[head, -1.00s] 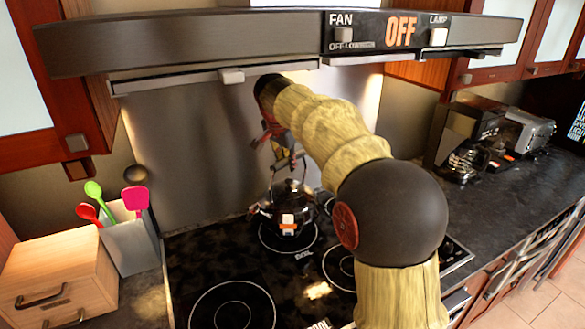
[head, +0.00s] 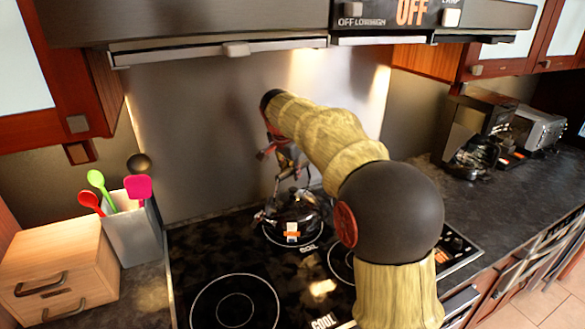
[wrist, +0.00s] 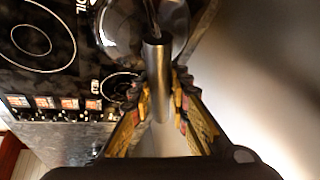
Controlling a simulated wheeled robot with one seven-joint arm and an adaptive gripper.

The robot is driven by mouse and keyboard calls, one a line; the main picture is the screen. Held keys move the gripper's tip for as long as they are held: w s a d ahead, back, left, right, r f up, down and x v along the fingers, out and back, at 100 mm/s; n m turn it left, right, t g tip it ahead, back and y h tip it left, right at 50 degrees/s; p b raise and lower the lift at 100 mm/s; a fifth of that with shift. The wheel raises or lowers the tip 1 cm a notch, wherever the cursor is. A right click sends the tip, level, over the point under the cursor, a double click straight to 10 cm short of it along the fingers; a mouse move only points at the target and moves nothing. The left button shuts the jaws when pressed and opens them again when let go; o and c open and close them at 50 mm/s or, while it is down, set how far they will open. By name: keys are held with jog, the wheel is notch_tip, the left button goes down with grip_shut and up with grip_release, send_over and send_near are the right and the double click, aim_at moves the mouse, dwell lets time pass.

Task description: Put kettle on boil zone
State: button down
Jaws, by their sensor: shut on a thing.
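The dark, shiny kettle (head: 296,212) with an orange and white label is over the ring of the boil zone (head: 308,247), at the back of the black hob. The ring shows around its front and sides. I cannot tell whether its base touches the glass. My gripper (head: 284,165) is above it, shut on the kettle's raised handle. In the wrist view, the handle (wrist: 157,75) runs between my fingers (wrist: 162,112), and the kettle body (wrist: 118,32) shows beyond. My arm hides part of the hob to the right of the kettle.
An empty ring (head: 235,303) is at the front left of the hob. A utensil holder (head: 134,236) and wooden box (head: 58,270) stand left. The range hood (head: 190,25) hangs above. A coffee maker (head: 475,135) stands on the right counter.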

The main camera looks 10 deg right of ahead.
jog(key=shift+w+r, duration=0.15)
jog(key=c, duration=1.7)
grip_release()
jog(key=shift+f, duration=0.2)
